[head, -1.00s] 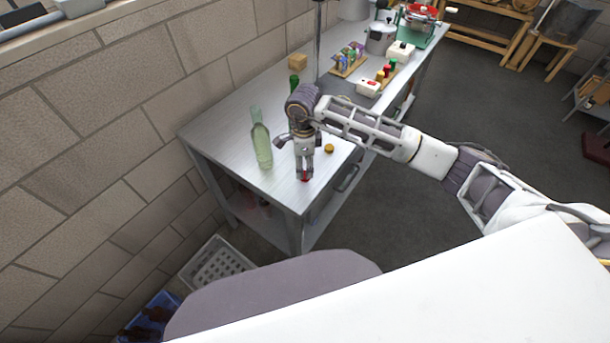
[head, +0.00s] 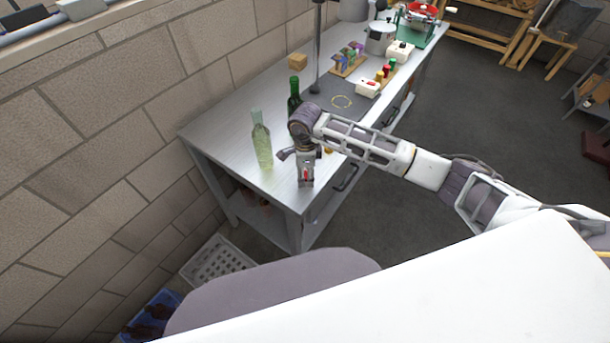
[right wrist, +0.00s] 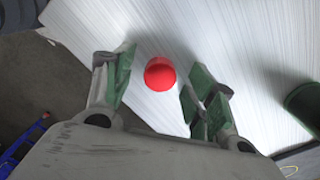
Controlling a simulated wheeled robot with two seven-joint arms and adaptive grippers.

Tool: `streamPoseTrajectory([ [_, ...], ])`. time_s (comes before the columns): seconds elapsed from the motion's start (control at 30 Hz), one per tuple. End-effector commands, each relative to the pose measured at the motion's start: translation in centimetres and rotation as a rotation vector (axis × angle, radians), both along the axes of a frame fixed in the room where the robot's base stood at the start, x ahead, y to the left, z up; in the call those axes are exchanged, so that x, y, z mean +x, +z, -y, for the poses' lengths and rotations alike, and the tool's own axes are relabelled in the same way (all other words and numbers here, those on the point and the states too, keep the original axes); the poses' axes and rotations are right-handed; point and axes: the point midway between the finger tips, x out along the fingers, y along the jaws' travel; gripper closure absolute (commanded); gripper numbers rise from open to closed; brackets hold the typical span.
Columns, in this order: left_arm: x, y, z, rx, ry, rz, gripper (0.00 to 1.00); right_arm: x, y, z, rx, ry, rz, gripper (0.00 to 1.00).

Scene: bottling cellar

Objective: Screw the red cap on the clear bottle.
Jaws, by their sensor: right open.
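The clear bottle (head: 262,147), tinted pale green, stands upright and uncapped near the front left of the steel table. My right gripper (head: 306,177) is open, to the right of the bottle near the table's front corner. The red cap (head: 306,174) shows at its fingers in the head view. In the right wrist view, the red cap (right wrist: 160,73) lies between the spread fingers of my right gripper (right wrist: 160,80), with room on both sides. My left gripper is out of view.
A dark green bottle (head: 294,93) stands behind my right wrist. A crate (head: 218,259) stands on the floor.

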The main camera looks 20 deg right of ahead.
Motion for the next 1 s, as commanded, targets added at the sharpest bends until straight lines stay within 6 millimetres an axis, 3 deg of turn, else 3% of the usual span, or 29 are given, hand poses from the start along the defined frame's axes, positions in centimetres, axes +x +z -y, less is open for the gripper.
streamPoseTrajectory([
  [0.07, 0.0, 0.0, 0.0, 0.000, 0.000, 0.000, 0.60, 0.0, 0.0, 0.0, 0.000, 0.000, 0.000, 0.44],
  [0.37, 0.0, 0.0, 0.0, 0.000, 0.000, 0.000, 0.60, 0.0, 0.0, 0.0, 0.000, 0.000, 0.000, 0.77],
  [0.77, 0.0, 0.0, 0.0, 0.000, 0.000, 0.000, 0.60, 0.0, 0.1, 0.0, 0.000, 0.000, 0.000, 0.78],
  [1.0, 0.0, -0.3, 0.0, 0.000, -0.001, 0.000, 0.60, 0.1, 1.5, 0.0, 0.000, 0.000, 0.003, 0.78],
])
